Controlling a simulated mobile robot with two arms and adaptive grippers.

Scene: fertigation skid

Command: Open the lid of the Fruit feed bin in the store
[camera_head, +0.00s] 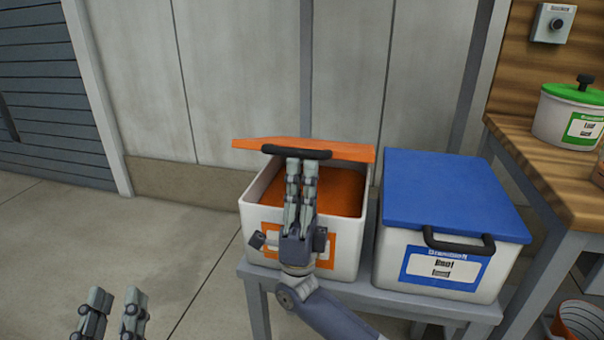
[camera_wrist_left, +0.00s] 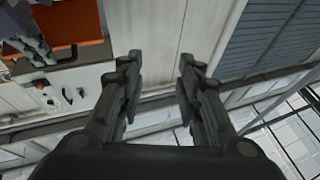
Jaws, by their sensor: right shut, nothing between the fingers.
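A white bin with an orange lid and orange label (camera_head: 352,232) stands on a grey bench; my right gripper covers most of its label, so I cannot read it. Its orange lid (camera_head: 345,150) is raised at the front edge, showing the orange inside. The lid's black handle (camera_head: 297,152) is at the tips of my right gripper (camera_head: 301,165), whose fingers are shut with nothing between them. In the left wrist view, the orange lid (camera_wrist_left: 90,18) is at the upper left. My left gripper (camera_head: 112,296) is open and empty, low at the left; it also shows in the left wrist view (camera_wrist_left: 160,65).
A white bin with a closed blue lid (camera_head: 452,192) stands to the right on the same grey bench (camera_head: 425,305). A wooden worktop (camera_head: 556,172) with a green-lidded pot (camera_head: 573,108) is further right. A wall is behind; floor at left is clear.

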